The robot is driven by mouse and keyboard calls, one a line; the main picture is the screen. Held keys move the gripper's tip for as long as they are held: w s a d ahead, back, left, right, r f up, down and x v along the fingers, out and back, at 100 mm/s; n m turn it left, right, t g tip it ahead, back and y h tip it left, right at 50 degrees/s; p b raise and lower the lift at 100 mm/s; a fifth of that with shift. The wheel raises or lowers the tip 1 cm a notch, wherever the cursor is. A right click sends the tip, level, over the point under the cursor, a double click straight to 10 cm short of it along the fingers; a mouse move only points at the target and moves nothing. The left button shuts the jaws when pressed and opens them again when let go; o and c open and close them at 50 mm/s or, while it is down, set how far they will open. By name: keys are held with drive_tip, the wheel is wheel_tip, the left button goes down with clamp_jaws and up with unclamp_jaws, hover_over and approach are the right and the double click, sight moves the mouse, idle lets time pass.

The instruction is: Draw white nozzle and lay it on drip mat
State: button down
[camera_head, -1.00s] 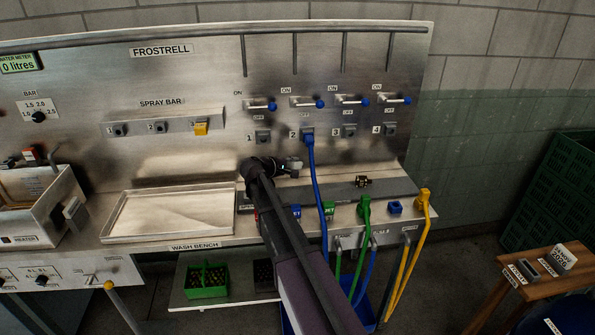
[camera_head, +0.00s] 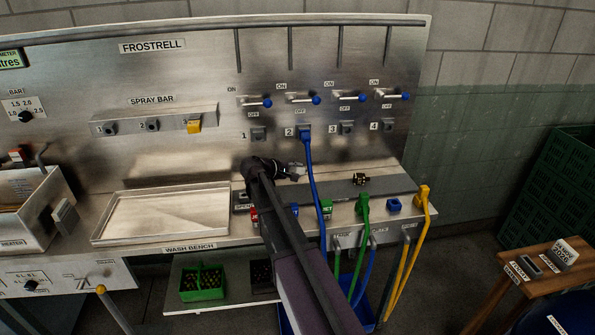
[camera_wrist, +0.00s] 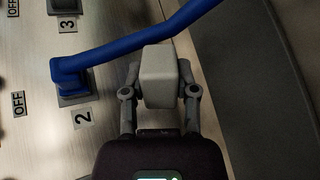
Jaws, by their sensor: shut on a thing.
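My gripper (camera_head: 290,172) is in front of the steel back panel, above the back of the wash bench. In the wrist view my gripper (camera_wrist: 159,90) is shut on a pale grey-white block, the white nozzle (camera_wrist: 158,68), with one finger on each side. The nozzle shows only as a small pale bit in the head view (camera_head: 297,169). A blue hose (camera_wrist: 120,52) runs from outlet 2 close beside the nozzle. A dark grey strip (camera_head: 340,190) lies along the back of the bench; I cannot tell whether it is the drip mat.
A shallow steel tray (camera_head: 150,216) lies left of my arm. A small black-and-brass piece (camera_head: 360,179) sits on the dark strip. Green (camera_head: 363,212) and yellow (camera_head: 424,203) hoses with their fittings stand along the bench front. Blue-tipped valve levers (camera_head: 350,97) project above the outlets.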

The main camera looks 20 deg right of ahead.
drive_tip(key=shift+f+b, duration=2.95)
drive_tip(key=shift+f, duration=0.2)
drive_tip(key=shift+c, duration=1.5)
unclamp_jaws()
